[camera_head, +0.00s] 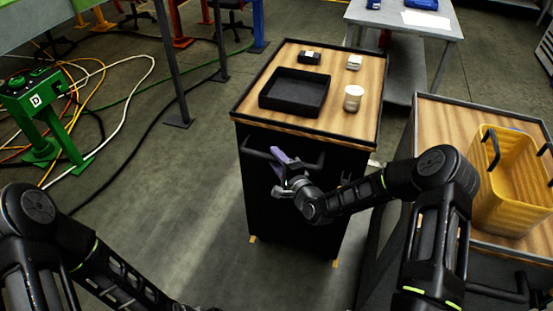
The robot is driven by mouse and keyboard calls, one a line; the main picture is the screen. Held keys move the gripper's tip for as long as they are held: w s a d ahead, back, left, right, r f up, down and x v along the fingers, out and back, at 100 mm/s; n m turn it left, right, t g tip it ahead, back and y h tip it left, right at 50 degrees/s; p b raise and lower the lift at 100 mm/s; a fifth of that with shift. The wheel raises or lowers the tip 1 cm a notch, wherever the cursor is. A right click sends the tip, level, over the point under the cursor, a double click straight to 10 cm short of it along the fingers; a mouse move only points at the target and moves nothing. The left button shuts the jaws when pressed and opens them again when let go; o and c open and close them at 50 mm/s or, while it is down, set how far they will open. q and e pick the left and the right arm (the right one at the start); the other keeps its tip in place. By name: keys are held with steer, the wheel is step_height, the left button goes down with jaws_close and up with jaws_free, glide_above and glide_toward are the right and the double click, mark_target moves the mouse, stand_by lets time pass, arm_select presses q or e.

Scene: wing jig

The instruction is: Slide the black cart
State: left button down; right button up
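The black cart (262,205) stands in the middle of the head view, with a wood-look top (327,118) and a dark rim. A black bar handle (258,155) sticks out from its near side, just below the top. My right gripper (284,165) is at the middle of this handle, its purple-grey fingers overlapping the bar in the picture. I cannot tell whether the fingers are closed on the bar or only beside it.
On the cart top are a black tray (294,91), a white cup (353,97) and two small items. A second wood-topped cart (447,118) with a yellow basket (507,197) stands close on the right. A green stand (49,133) and loose cables lie left.

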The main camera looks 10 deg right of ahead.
jaws_close()
stand_by(1.1)
